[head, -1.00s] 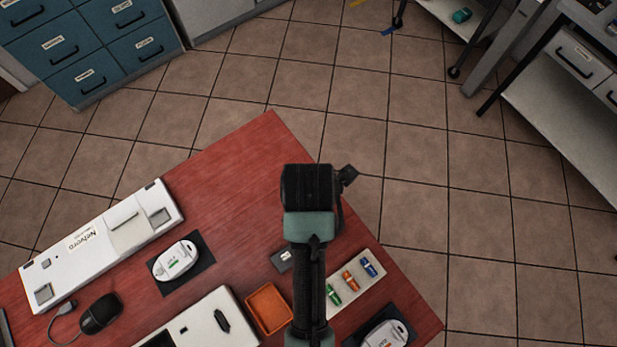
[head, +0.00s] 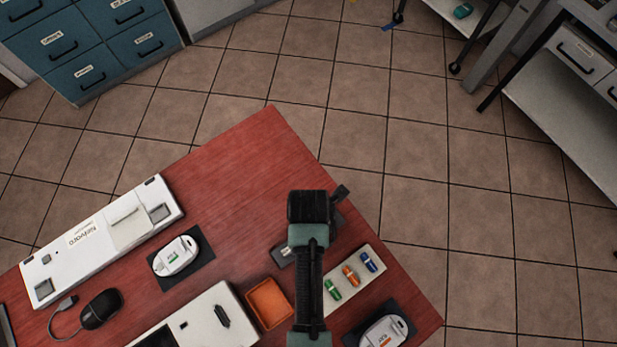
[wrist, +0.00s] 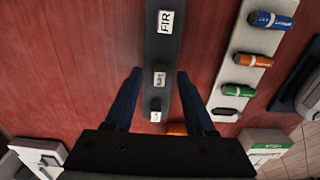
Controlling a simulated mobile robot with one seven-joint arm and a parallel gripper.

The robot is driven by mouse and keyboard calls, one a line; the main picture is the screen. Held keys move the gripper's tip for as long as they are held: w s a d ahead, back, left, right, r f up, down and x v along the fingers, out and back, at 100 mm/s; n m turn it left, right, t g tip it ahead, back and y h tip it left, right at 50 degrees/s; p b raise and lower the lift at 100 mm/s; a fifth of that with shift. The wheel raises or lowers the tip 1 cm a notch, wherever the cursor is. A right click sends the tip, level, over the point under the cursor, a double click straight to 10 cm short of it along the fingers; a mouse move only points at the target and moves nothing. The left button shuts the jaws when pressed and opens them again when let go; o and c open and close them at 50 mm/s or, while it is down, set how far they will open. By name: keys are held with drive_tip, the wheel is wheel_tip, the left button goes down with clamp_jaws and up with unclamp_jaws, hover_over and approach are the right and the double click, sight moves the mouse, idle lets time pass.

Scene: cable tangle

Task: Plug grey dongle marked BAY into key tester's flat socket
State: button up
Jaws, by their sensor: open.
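A dark holder strip (wrist: 160,48) lies on the red table and runs up the middle of the wrist view; in the head view my arm hides most of it. It bears a top label reading FIR (wrist: 165,22). A small grey piece with a white label (wrist: 159,78) sits between my fingertips, and another labelled piece (wrist: 155,115) is nearer the palm. I cannot surely read BAY on either. My gripper (wrist: 159,74) is open, one finger on each side of the strip; in the head view its dark body (head: 309,207) is above the strip. I cannot surely identify the key tester.
A pale rack with coloured sticks (head: 343,284) stands right of my gripper. An orange tray (head: 268,303), a white box with a black port (head: 200,320), a mouse (head: 101,309), a long white unit (head: 80,262) and white ovals on dark mats (head: 176,255) occupy the table. The far corner is clear.

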clamp_jaws()
idle(0.4)
